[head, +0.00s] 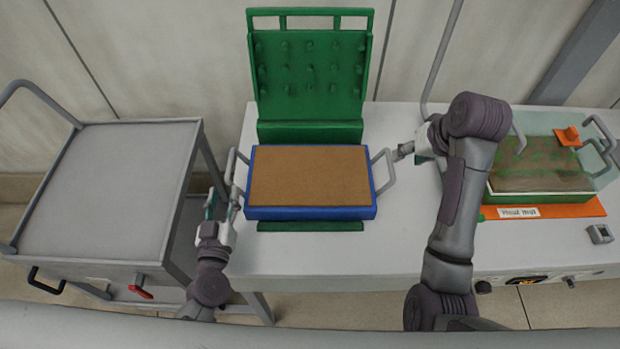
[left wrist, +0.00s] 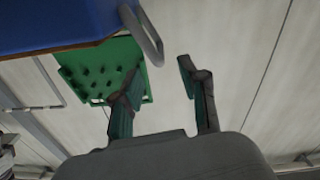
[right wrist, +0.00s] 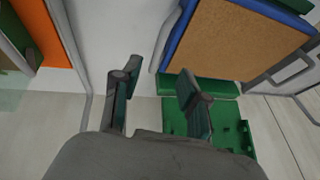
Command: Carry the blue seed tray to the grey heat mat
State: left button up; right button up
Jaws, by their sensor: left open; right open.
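The blue seed tray (head: 310,212), filled flat with brown soil, lies level at the middle of the bench with a grey handle on each side. My left gripper (head: 223,203) is open beside the left handle (head: 234,172). In the left wrist view the handle (left wrist: 147,38) lies beyond the open fingers (left wrist: 160,78). My right gripper (head: 405,151) is open close to the right handle (head: 386,169). In the right wrist view that handle (right wrist: 166,40) is just ahead of the open fingers (right wrist: 157,76). A grey flat surface (head: 110,180) tops the trolley at left; I cannot tell whether it is the heat mat.
A green studded panel (head: 310,75) stands upright behind the tray. A green tray (head: 530,185) under a clear cover sits on an orange mat (head: 585,208) at right. A gap separates the trolley from the white bench (head: 420,255). The trolley top is clear.

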aim_at(232, 151)
pick_arm(q)
jog(key=w, duration=1)
jog(key=shift+w+a, duration=0.2)
pick_arm(e)
jog(key=x, duration=1)
jog(key=shift+w+d+f, duration=0.1)
jog(key=shift+f, duration=0.1)
pick_arm(q)
jog(key=shift+c, duration=0.3)
pick_arm(e)
jog(key=shift+c, duration=0.3)
pick_arm(q)
grip_shut()
pick_arm(e)
grip_shut()
pick_arm(q)
jog(key=shift+r, duration=0.25)
pick_arm(e)
jog(key=shift+r, duration=0.2)
